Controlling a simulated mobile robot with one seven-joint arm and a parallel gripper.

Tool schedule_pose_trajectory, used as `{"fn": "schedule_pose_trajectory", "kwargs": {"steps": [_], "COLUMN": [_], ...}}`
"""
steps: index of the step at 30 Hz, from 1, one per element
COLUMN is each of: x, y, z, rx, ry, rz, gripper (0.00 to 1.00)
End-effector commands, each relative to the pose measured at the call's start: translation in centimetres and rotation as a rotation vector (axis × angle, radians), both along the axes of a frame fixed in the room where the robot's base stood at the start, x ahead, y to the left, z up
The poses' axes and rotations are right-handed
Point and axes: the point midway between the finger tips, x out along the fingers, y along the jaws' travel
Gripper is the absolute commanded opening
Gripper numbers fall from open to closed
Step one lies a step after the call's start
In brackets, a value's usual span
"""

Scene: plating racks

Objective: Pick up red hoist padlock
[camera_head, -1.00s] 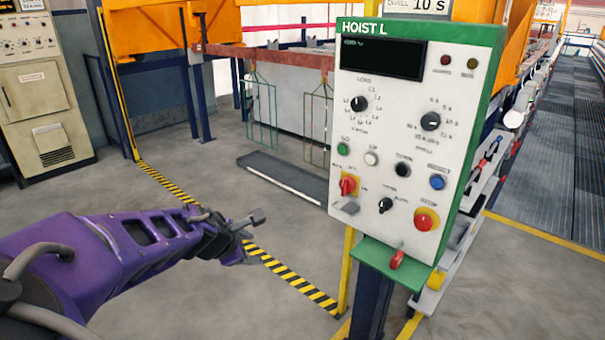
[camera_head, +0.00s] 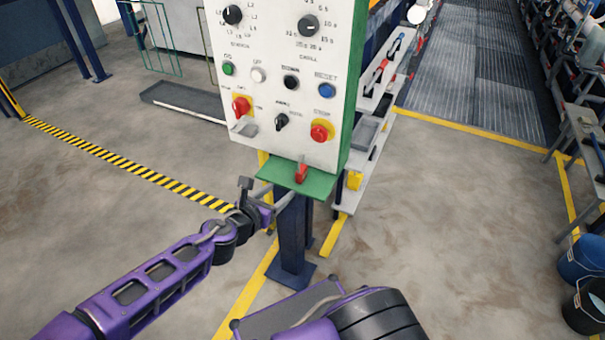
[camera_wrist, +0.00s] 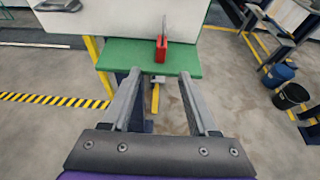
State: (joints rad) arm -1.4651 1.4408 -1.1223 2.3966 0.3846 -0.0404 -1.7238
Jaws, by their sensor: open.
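The red padlock (camera_head: 301,171) sits on the small green shelf (camera_head: 285,178) at the foot of the white hoist control panel. In the wrist view the red padlock (camera_wrist: 162,48) stands upright near the middle of the green shelf (camera_wrist: 188,62), with a thin grey shackle above it. My gripper (camera_head: 262,193) is just left of and in front of the shelf in the head view. In the wrist view my gripper (camera_wrist: 166,82) has its two fingers spread wide with nothing between them. The padlock lies ahead of the fingertips, between their lines and apart from them.
The control panel (camera_head: 275,95) with knobs and buttons rises right behind the shelf. A blue post (camera_head: 292,235) holds it up. A rack with shelves (camera_head: 365,165) stands behind at right. Buckets (camera_head: 585,260) are at far right. Open floor lies to the left.

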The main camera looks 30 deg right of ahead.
Motion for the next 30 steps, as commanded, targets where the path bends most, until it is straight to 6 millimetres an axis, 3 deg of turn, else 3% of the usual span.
{"fn": "schedule_pose_trajectory", "kwargs": {"steps": [12, 23, 30], "x": [3.9, 5.4, 7.1], "y": [-5.2, -7.0, -9.6], "z": [-2.7, -3.6, -4.5], "rx": [0.002, 0.004, 0.003], "ry": [-0.001, -0.001, -0.001], "rz": [-0.004, -0.002, -0.003], "gripper": [0.6, 0.6, 0.6]}}
